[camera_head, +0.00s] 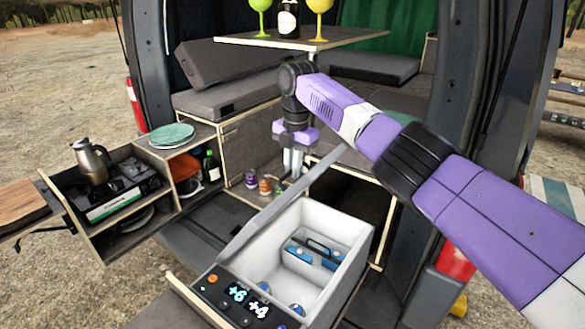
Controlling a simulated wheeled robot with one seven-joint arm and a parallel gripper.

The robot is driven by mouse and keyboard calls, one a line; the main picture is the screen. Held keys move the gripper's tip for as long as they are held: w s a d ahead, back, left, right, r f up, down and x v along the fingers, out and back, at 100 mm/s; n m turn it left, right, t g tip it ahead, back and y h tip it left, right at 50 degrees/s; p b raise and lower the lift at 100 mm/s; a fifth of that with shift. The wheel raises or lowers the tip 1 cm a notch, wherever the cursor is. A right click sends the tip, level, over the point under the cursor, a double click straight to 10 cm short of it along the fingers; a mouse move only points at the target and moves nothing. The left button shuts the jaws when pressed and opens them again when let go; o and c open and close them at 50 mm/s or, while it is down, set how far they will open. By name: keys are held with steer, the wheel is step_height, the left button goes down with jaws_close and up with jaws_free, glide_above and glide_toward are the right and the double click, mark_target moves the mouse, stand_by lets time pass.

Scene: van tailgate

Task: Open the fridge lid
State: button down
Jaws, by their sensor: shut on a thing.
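The fridge (345,262) is at the bottom centre, with its control panel showing lit digits at the front. Its grey lid (283,204) is raised and seen almost edge-on along the left side of the box. The white inside shows, with blue-and-white packs (312,254) and blue-topped items near the front. My gripper (292,168) points down at the far left side of the raised lid, shut on the lid. The lid partly hides the fingertips, so the exact contact is not clear.
A slide-out kitchen with a kettle (91,162) and stove (115,190) stands at the left. A table (345,38) with glasses is above. The van's right pillar is behind my arm.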

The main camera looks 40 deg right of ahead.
steer(key=c, duration=1.5)
jaws_free()
steer(key=shift+d+f, duration=0.15)
steer(key=shift+f, duration=0.2)
steer(key=shift+r, duration=0.25)
steer(key=shift+s+r+b, duration=0.2)
steer(key=shift+r+b, duration=0.85)
steer(key=shift+r, duration=2.8)
